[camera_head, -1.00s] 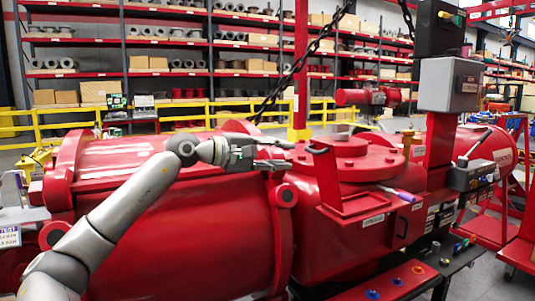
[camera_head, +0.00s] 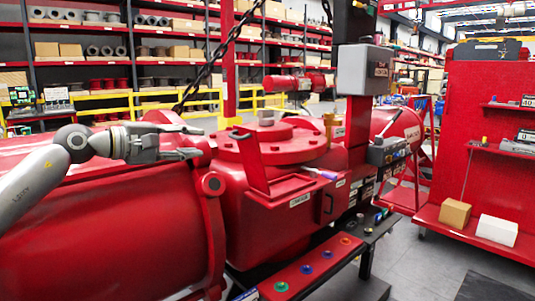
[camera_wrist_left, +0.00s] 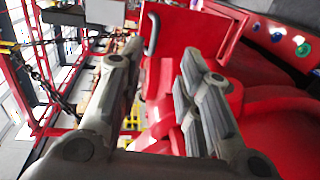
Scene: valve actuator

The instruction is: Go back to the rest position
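My left gripper (camera_head: 198,142) comes in from the left over the large red actuator cylinder (camera_head: 130,235). Its fingers are apart with nothing between them, and it is left of the red flanged housing (camera_head: 270,148) and its upright bracket (camera_head: 250,162). In the left wrist view the two grey fingers of the left gripper (camera_wrist_left: 160,52) are spread, with red metal behind them. A purple-handled tool (camera_head: 320,173) lies on the housing's right edge. My right gripper is not in view.
A bench with coloured knobs (camera_head: 305,268) runs along the front. A grey control box (camera_head: 365,70) stands behind. A chain (camera_head: 212,62) hangs near the left arm. A red shelf cart (camera_head: 490,150) with two boxes stands at right.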

